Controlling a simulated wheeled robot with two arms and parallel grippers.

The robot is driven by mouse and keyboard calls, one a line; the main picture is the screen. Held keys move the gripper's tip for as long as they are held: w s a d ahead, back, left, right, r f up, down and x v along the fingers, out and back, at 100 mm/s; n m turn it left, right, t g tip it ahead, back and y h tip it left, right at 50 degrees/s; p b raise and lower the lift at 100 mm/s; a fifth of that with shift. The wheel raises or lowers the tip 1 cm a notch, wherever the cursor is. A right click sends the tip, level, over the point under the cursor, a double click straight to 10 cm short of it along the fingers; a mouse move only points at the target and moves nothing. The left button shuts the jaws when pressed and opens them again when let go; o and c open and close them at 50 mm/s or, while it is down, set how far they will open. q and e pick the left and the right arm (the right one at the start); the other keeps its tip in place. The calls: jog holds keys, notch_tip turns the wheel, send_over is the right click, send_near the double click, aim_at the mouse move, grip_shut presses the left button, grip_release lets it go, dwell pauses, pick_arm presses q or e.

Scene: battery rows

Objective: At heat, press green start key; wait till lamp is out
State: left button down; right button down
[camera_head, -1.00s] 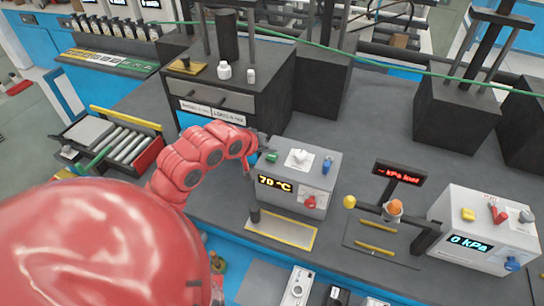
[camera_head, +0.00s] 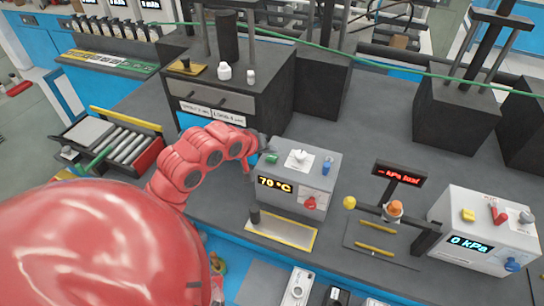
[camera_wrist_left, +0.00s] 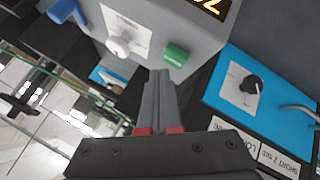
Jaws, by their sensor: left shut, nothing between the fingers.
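The grey box with a yellow 70 °C display (camera_head: 275,184) stands on the bench near the middle of the head view. The green key (camera_head: 271,158) sits on its top left corner and also shows in the left wrist view (camera_wrist_left: 175,55). My left gripper (camera_head: 263,147) is shut and empty, its tips just beside the green key. In the left wrist view its fingertips (camera_wrist_left: 160,75) point at the box next to the key; I cannot tell whether they touch. I cannot tell which part is the task's lamp. My right gripper is not in view.
The box also carries a white knob (camera_head: 298,157), a blue lever (camera_head: 327,166) and a red knob (camera_head: 310,202). A second box reading 0 kPa (camera_head: 470,243) stands at right. A dark cabinet (camera_head: 230,100) stands behind my gripper, and a green cable crosses above.

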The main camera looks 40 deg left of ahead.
aim_at(270, 159)
pick_arm(q)
jog(key=shift+f, duration=0.15)
dwell(0.7)
jog(key=shift+f, duration=0.25)
jog(key=shift+f, duration=0.4)
dwell(0.6)
jog(key=shift+r+p, duration=0.85)
jog(key=shift+p, duration=0.05)
jog(key=shift+r, duration=0.1)
notch_tip(270, 159, up, 5)
jog(key=p, duration=0.4)
dwell(0.3)
